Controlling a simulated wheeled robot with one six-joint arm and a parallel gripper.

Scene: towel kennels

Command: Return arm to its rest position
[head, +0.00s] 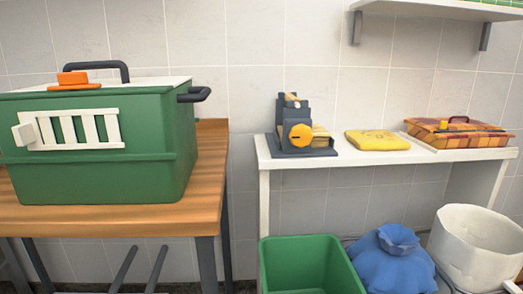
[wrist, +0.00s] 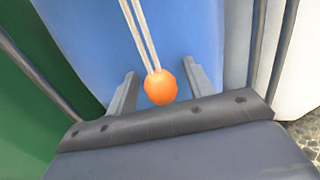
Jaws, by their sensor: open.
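My gripper (wrist: 158,68) shows in the wrist view with its two grey fingers apart. An orange ball (wrist: 160,88) on a pale double cord shows in the gap between the fingers; I cannot tell whether it touches either one. A blue surface (wrist: 90,30), likely the tied blue bag (head: 393,262) of the head view, fills the background behind them. My arm and gripper do not show in the head view.
A green crate (head: 100,180) with a white grille stands on a wooden table (head: 210,165). A white shelf (head: 390,158) holds a dark device (head: 296,132), a yellow folded cloth (head: 377,140) and a plaid case (head: 460,134). A green bin (head: 310,268) and white bin (head: 478,240) flank the bag.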

